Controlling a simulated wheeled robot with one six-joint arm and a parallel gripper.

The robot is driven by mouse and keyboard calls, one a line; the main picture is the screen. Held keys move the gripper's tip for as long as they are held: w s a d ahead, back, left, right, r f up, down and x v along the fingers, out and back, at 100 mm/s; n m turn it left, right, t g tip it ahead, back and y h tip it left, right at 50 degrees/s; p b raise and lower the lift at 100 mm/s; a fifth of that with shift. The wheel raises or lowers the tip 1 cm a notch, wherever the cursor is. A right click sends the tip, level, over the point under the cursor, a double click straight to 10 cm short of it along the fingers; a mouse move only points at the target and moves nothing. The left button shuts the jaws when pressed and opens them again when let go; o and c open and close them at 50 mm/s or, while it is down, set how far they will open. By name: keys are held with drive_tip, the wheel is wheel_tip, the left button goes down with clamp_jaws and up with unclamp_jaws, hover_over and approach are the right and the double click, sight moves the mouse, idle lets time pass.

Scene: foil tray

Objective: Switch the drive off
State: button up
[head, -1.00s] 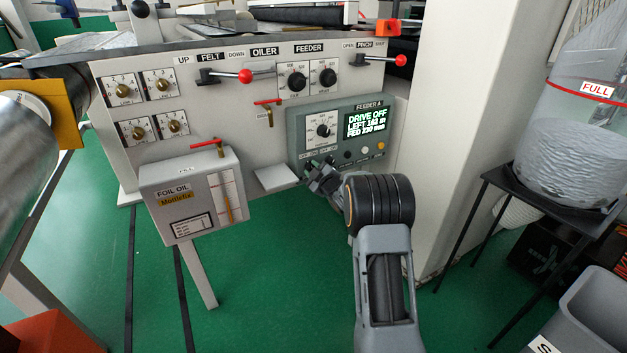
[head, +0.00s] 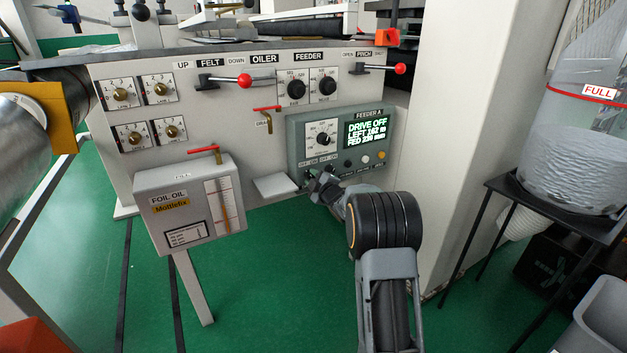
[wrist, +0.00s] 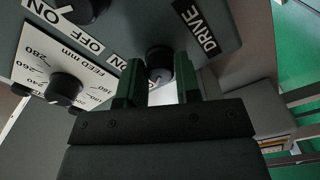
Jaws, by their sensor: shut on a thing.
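The feeder's grey control box (head: 297,140) has a lit screen (head: 367,131) that reads DRIVE OFF at the top. In the wrist view, my gripper (wrist: 159,76) has a green finger on each side of the black drive knob (wrist: 159,58), beside the DRIVE label (wrist: 208,28), and is shut on it. In the head view my gripper (head: 316,181) is at the box's lower left and hides the knob. ON and OFF labels lie to the left in the wrist view.
A feed mm dial (wrist: 64,88) is close to the left finger. A small shelf (head: 276,186) and a foil oil tank (head: 190,212) stand left of my gripper. A pale column (head: 465,130) rises on the right.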

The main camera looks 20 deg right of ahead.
drive_tip(key=o, duration=0.9)
drive_tip(key=s+p, duration=0.1)
drive_tip(key=s, duration=0.3)
drive_tip(key=s+d+p, duration=0.1)
drive_tip(key=s, duration=0.4)
drive_tip(key=s+p, duration=0.1)
drive_tip(key=s, duration=0.3)
drive_tip(key=shift+s+d, duration=0.3)
drive_tip(key=shift+s, duration=0.05)
drive_tip(key=shift+r, duration=0.1)
